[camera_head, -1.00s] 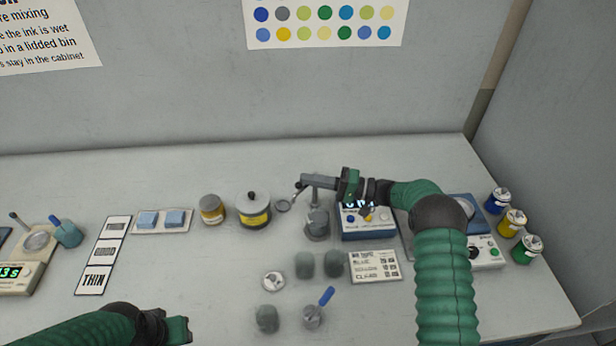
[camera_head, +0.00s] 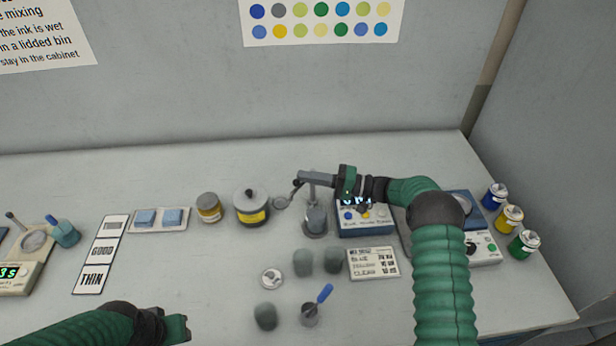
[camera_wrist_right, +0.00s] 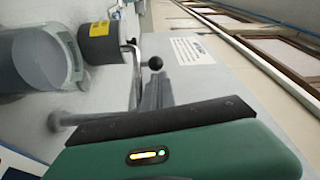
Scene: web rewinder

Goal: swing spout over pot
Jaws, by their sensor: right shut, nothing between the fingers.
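A grey metal arm (camera_head: 318,179) stands above a grey pot (camera_head: 315,222) at the middle of the bench. A black ball knob (camera_head: 297,183) and a small ring (camera_head: 281,202) are at its left end. The knob and a bent metal rod (camera_wrist_right: 137,85) also show in the wrist view. My right gripper (camera_head: 346,181) is shut and empty at the right end of the grey arm, its tips pointing left. Whether it touches the arm cannot be told. My left gripper (camera_head: 176,328) is low at the left, away from these things; its jaw state is unclear.
A blue box with a display (camera_head: 366,222) is below my right gripper. A lidded pot with a yellow label (camera_head: 252,208) and a small jar (camera_head: 209,208) stand to the left.

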